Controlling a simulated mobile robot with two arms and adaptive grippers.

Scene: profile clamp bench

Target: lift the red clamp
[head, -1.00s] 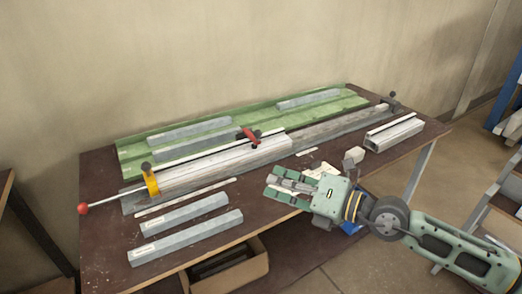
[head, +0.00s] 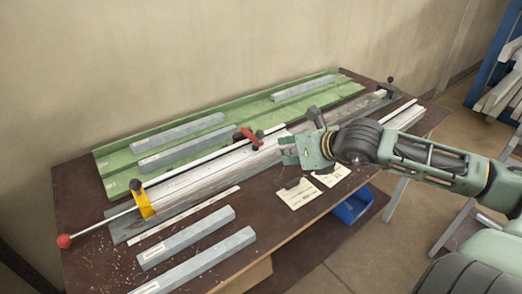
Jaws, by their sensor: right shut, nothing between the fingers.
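The red clamp (head: 248,137) sits at the middle of the long pale profile (head: 205,182) on the bench, its red handle rising above a dark mount. My right gripper (head: 284,152) is shut and empty. In the picture it is just right of and slightly below the clamp, above the bench at the profile's front side. A gap shows between the gripper and the red handle. My left gripper is not in view.
A yellow clamp (head: 141,201) and a red-knobbed rod (head: 64,241) are at the left end. Grey bars lie in the green tray (head: 120,165) behind and on the brown bench (head: 100,270) in front. Paper sheets (head: 298,194) lie below my gripper.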

